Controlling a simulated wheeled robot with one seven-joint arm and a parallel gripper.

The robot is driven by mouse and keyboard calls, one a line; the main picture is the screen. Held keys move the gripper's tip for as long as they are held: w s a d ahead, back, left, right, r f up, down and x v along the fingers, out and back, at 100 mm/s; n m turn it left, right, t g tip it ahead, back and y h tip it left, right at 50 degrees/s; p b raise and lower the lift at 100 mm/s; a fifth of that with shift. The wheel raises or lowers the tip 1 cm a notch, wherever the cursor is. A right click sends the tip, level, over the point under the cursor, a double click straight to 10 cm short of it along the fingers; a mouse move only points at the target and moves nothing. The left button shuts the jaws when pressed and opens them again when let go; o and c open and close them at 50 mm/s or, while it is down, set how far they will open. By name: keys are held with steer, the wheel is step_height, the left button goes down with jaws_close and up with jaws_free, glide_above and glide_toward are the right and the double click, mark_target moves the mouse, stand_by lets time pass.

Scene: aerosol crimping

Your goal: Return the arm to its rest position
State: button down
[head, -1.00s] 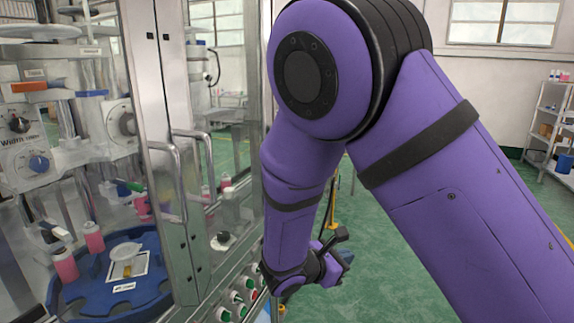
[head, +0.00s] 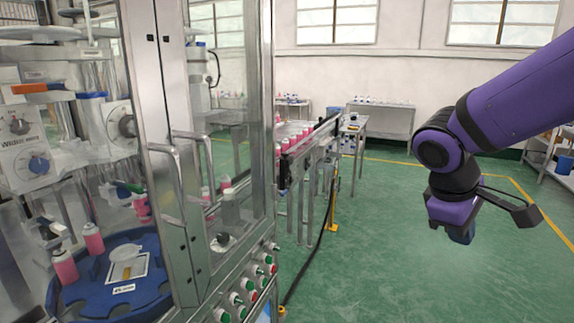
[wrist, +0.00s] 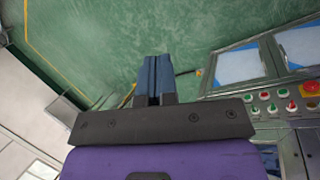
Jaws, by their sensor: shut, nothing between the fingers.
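My gripper (head: 460,234) hangs at the right of the head view, at the end of my purple arm, over open green floor. Its blue fingers point down and nothing is seen in them. In the wrist view the two blue fingers (wrist: 154,78) are together, with only a thin line between them. My gripper is well apart from the crimping machine (head: 205,150) at the left.
The machine's steel frame and glass doors stand at left, with a button panel (head: 245,290) below. Inside, a blue turntable (head: 75,303) carries pink cans (head: 93,238). A conveyor (head: 318,140) with cans runs behind. Green floor (head: 390,270) is clear between machine and arm.

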steer(key=s+r+m+t+y, duration=0.4)
steer(key=s+r+m, duration=0.3)
steer(key=s, duration=0.4)
steer(key=shift+s+d+r+y, duration=0.3)
steer(key=shift+s+d+r, duration=0.1)
steer(key=shift+d, duration=0.05)
stand_by(6.4)
